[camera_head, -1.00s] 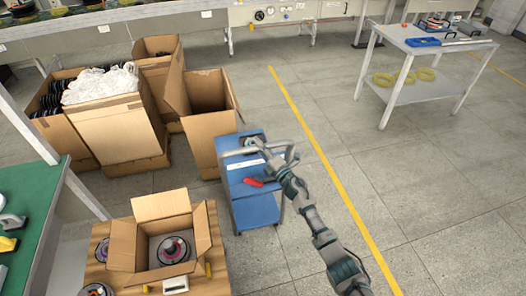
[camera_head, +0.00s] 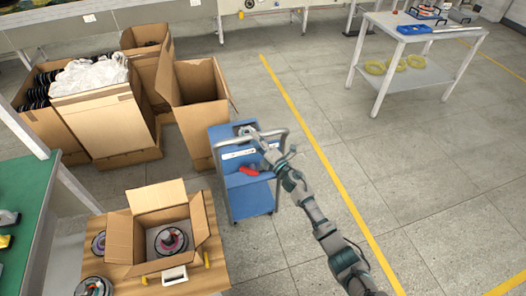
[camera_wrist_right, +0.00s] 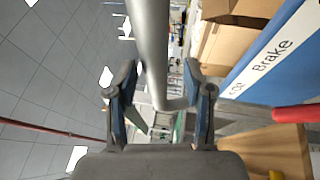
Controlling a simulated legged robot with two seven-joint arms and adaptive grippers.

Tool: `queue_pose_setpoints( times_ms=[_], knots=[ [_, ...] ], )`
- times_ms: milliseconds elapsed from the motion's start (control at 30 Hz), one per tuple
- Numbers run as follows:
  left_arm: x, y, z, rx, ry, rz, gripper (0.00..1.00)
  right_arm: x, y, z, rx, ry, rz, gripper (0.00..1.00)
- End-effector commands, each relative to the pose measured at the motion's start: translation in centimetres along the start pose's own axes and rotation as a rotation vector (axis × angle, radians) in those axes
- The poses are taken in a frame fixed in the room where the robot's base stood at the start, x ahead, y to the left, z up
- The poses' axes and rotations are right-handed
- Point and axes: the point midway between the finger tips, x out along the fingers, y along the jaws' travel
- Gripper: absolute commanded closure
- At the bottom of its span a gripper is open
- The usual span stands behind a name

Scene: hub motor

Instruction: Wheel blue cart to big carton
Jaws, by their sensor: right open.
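My right gripper (camera_head: 262,146) is over the cart's top by the handle. In the right wrist view, its fingers (camera_wrist_right: 160,75) are spread apart, with the grey handle tube (camera_wrist_right: 152,45) running between them. A "Brake" label (camera_wrist_right: 272,55) shows on the cart there. My left gripper is out of view.
A small open carton (camera_head: 150,250) with a spool sits on a wooden surface left of the cart. More boxes (camera_head: 105,125) stand behind. A white table (camera_head: 425,75) is at the upper right. Floor right of the cart, past the yellow line (camera_head: 320,155), is clear.

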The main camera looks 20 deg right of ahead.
Motion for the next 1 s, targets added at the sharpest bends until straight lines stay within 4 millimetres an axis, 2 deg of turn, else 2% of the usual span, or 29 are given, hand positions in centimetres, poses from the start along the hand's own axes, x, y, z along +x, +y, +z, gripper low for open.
queue_pose_setpoints(
  times_ms=[200,433,600,1000],
  knots=[
    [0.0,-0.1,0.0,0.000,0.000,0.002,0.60,-4.9,-0.2,-0.6,-0.004,0.005,-0.005,0.48],
    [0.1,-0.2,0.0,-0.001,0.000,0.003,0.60,-8.5,-0.3,-1.0,-0.003,0.007,-0.007,0.48],
    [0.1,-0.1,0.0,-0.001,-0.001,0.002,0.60,-9.5,-0.3,-0.9,-0.002,0.007,-0.006,0.48],
    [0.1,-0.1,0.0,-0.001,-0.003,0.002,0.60,-9.5,-0.2,-0.9,-0.002,0.006,-0.005,0.48]
  ],
)
